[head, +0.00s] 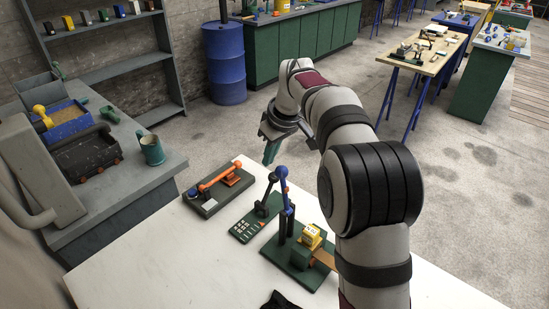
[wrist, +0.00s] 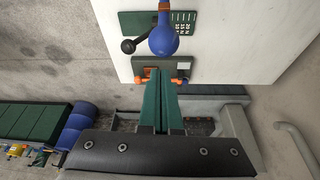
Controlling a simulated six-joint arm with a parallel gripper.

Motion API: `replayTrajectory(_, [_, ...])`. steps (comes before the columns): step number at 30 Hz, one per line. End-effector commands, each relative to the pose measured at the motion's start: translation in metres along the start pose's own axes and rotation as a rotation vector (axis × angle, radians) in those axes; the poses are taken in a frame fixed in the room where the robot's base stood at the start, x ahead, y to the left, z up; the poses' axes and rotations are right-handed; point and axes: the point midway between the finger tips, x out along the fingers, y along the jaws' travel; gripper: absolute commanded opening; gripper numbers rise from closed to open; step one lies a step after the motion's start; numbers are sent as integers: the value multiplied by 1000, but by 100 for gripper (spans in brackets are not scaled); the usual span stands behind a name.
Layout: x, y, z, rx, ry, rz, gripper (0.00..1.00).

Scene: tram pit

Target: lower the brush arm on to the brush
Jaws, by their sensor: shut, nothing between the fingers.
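A blue arm with a ball end (head: 282,173) stands raised, nearly upright, on dark posts on a green base (head: 296,268); it looks like the brush arm. A yellow block (head: 311,236), apparently the brush, sits on that base beside a brown strip (head: 322,258), with the arm clear of it. My gripper (head: 268,158) is shut and empty, above the far edge of the white table, beyond the blue ball. In the wrist view the blue ball (wrist: 163,41) looms large beyond the shut green fingertips (wrist: 160,72). The yellow block is not visible there.
A green panel (head: 243,232) with white markings and a black-knobbed lever (head: 268,200) stands close left of the blue arm. A dark board (head: 208,205) with an orange arm (head: 217,178) lies further left. The white table (head: 160,255) is bare at front left.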

Motion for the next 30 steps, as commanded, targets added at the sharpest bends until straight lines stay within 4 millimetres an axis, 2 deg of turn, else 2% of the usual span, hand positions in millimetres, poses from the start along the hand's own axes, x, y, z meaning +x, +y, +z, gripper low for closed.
replayTrajectory(5, [-5, 0, 14, 0, 0, 0, 0])
replayTrajectory(30, [-13, 2, 26, 4, 81, -7, 0])
